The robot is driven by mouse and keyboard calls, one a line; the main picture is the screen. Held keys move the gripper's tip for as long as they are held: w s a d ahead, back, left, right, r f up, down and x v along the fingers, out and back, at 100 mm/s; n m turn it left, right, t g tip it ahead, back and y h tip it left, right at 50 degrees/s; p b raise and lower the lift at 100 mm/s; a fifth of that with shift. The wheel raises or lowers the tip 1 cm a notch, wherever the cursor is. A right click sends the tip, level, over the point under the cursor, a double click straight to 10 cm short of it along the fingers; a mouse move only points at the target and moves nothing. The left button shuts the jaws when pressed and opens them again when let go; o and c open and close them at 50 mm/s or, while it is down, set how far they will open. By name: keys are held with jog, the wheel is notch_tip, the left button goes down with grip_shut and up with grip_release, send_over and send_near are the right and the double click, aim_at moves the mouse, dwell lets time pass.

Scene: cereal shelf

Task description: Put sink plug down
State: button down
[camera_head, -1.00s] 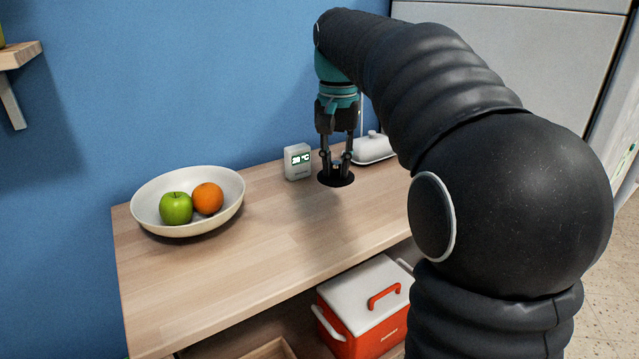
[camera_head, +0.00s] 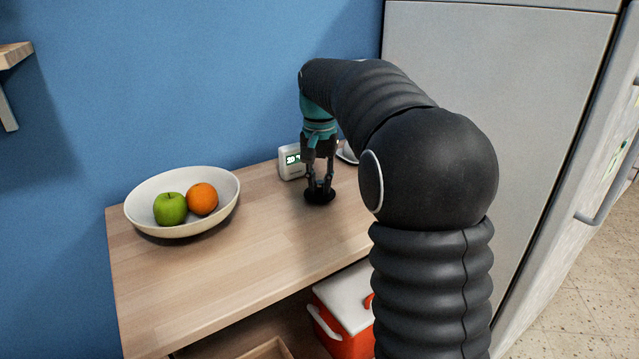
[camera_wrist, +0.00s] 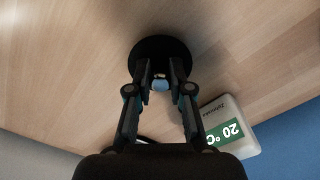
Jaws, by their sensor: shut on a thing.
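The black round sink plug (camera_head: 320,197) is at the wooden counter's surface, in front of the digital thermometer. It also shows in the wrist view (camera_wrist: 160,48) as a dark disc beyond the fingers. My gripper (camera_head: 319,184) points down from above and is shut on the plug's small middle knob. In the wrist view my gripper's fingertips (camera_wrist: 161,82) sit on either side of a pale bluish part at the knob. I cannot tell for sure whether the plug's underside touches the counter (camera_head: 215,270) or hovers just above it.
A white thermometer (camera_head: 291,161) stands close behind the plug. A white bowl (camera_head: 150,222) with a green apple (camera_head: 170,208) and an orange (camera_head: 202,198) is at the left. A white dish (camera_head: 347,153) is partly hidden behind my arm. A red cooler (camera_head: 340,325) sits below. The counter's middle is clear.

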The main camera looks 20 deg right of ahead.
aim_at(320, 183)
jog(key=shift+f, duration=0.1)
jog(key=c, duration=1.1)
grip_release()
jog(key=shift+o, duration=0.2)
notch_tip(320, 183, up, 12)
jog(key=p, duration=0.1)
